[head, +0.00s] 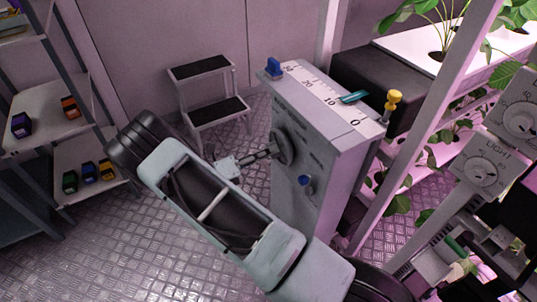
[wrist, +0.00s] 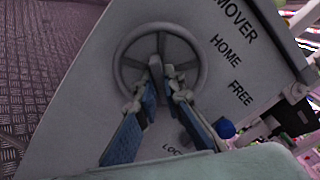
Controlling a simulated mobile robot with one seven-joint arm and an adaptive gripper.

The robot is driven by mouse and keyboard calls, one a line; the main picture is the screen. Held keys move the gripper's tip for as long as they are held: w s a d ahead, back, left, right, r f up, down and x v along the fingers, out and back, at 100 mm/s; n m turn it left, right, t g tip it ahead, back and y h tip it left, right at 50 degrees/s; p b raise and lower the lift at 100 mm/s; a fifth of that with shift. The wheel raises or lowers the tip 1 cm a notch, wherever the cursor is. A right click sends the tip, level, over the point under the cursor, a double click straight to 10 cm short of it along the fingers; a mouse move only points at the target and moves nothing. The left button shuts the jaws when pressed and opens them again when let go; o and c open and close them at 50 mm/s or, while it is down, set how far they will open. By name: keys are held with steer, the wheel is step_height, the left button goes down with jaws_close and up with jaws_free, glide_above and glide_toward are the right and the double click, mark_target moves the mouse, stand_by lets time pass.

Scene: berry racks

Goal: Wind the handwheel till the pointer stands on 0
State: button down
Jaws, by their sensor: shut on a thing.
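The handwheel (head: 283,147) is a grey spoked wheel on the front face of a grey box (head: 305,212); in the wrist view its rim (wrist: 118,50) surrounds my fingertips. My gripper (head: 268,154) reaches it from the left. In the wrist view the two blue-padded fingers of my gripper (wrist: 164,68) close on the wheel near its hub; the exact contact is partly hidden. On the box's top is a white scale (head: 316,92) marked 20, 10 and 0. The teal pointer (head: 354,97) stands close to 10, apart from the 0 mark.
A blue knob (head: 306,181) sits below the wheel, with a LOCK-like label partly hidden. A yellow knob (head: 393,99) stands beyond the scale's 0 end. A step stool (head: 204,72) is behind, a shelf rack (head: 98,88) at left. Rack posts and dials (head: 482,170) stand at right.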

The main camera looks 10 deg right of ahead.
steer(key=m+b, duration=0.8)
steer(key=m, duration=1.8)
steer(key=shift+b, duration=0.3)
steer(key=c, duration=2)
jaws_free()
steer(key=shift+c, duration=0.2)
steer(key=shift+a, duration=0.1)
steer(key=v, duration=1.2)
